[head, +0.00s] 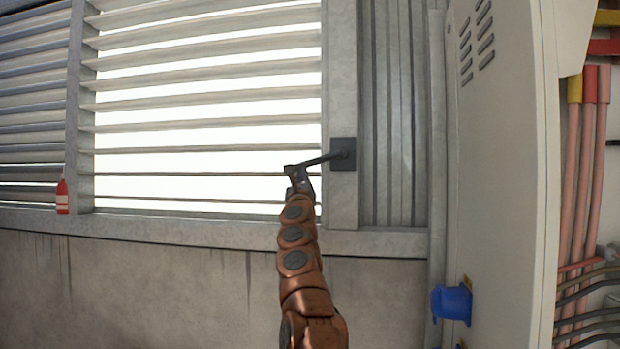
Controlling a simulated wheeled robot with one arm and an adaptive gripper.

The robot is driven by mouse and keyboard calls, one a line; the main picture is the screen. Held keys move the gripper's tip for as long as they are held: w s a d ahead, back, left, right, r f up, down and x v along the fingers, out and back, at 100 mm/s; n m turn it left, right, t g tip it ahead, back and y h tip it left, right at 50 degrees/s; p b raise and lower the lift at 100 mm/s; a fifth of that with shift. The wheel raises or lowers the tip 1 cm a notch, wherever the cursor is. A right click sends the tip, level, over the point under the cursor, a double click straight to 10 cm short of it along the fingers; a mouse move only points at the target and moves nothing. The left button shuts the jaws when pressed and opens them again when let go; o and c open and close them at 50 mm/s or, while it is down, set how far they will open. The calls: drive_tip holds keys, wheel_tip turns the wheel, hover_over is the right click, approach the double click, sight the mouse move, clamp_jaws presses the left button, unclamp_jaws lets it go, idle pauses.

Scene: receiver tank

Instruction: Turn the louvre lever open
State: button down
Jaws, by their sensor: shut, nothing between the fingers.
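The louvre lever (322,159) is a dark bar on a square dark plate (343,154) fixed to the grey post right of the window. It reaches left from the plate and slopes slightly down. The louvre slats (200,127) beside it stand apart with bright light between them. My gripper (298,174) is at the lever's left end, at the tip of my copper-coloured arm. Its fingers are shut with nothing between them. I cannot tell whether they touch the lever.
A red bottle (62,197) stands on the sill (200,222) at the left. A pale cabinet (500,200) with a blue socket (452,303) stands at the right. Red pipes (585,170) run beyond it. The concrete wall (130,290) below the sill is bare.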

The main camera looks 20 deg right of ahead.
drive_tip(key=shift+r, duration=0.15)
idle(0.5)
drive_tip(key=w+d+f+b+v, duration=0.1)
drive_tip(key=f+b+v, duration=0.1)
drive_tip(key=b+v, duration=1)
drive_tip(key=shift+s+f+b, duration=0.3)
drive_tip(key=shift+f+b, duration=0.05)
drive_tip(key=shift+b, duration=2.15)
drive_tip(key=shift+a, duration=0.1)
